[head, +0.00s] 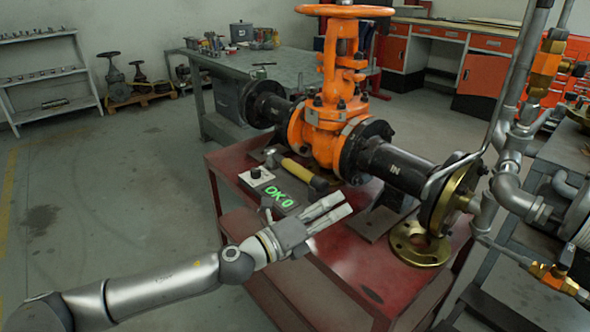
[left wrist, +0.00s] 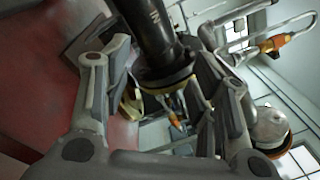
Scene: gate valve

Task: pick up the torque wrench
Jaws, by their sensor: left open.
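A tool with a yellow handle (head: 298,170) and dark ends lies on the red cart, in front of the orange valve; it looks like the torque wrench, though its details are small. My left gripper (head: 340,205) is open and empty above the cart, to the right of and nearer than this tool, apart from it. In the left wrist view the open fingers (left wrist: 163,75) frame the black pipe and its flange, with nothing held; I cannot make out the tool there. My right gripper is not in view.
The orange gate valve (head: 326,118) and black pipe (head: 397,167) stand over the red cart (head: 228,163). A box with a green "OK 0" display (head: 278,196) sits beside the tool. A brass flange (head: 419,246) lies to the right.

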